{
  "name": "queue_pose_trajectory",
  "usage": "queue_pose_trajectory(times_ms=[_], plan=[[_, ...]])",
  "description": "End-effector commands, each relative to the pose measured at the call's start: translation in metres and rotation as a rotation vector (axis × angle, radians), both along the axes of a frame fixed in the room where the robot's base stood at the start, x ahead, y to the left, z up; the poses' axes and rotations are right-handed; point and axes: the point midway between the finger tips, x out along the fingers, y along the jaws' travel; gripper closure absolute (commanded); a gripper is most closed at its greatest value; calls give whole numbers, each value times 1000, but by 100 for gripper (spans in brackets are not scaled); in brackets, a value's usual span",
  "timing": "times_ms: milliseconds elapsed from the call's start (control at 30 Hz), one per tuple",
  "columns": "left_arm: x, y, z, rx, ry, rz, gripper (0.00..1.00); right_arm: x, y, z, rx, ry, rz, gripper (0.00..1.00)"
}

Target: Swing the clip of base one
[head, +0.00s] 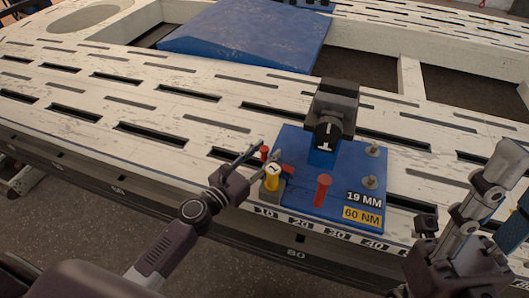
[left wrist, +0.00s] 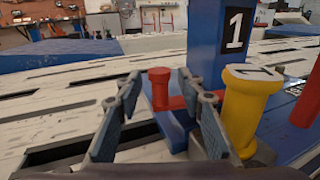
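Base one is a blue plate (head: 335,206) on the bench, with a blue post and a dark head marked 1 (head: 328,133). Its clip shows as a red bar with an upright red peg (head: 264,152) at the plate's left edge. The red peg (left wrist: 160,90) also shows in the left wrist view. A yellow knob marked 1 (head: 272,176) stands beside it. My left gripper (head: 262,158) is open, its fingers on either side of the red peg, with gaps visible. My right arm is at the right edge; its finger state is unclear.
A red pin (head: 322,190) and two metal studs (head: 370,182) stand on the plate. The slotted white bench top (head: 150,95) is mostly clear to the left. A large blue block (head: 245,35) lies behind, beside dark openings.

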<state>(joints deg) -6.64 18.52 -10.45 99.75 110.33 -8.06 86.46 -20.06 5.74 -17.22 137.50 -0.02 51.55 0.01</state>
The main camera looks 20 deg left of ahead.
Motion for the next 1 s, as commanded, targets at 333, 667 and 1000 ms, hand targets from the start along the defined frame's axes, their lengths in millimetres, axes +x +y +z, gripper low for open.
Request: queue_pose_trajectory(times_ms=[333, 667, 1000], plan=[[0, 0, 0, 0, 0, 0, 100, 0, 0, 0, 0, 0, 0, 64], [2, 0, -1, 2, -1, -36, 100, 0, 0, -4, 0, 0, 0, 64], [13, -2, -3, 3, -2, -253, 100, 0, 0, -24, 0, 2, 0, 64]])
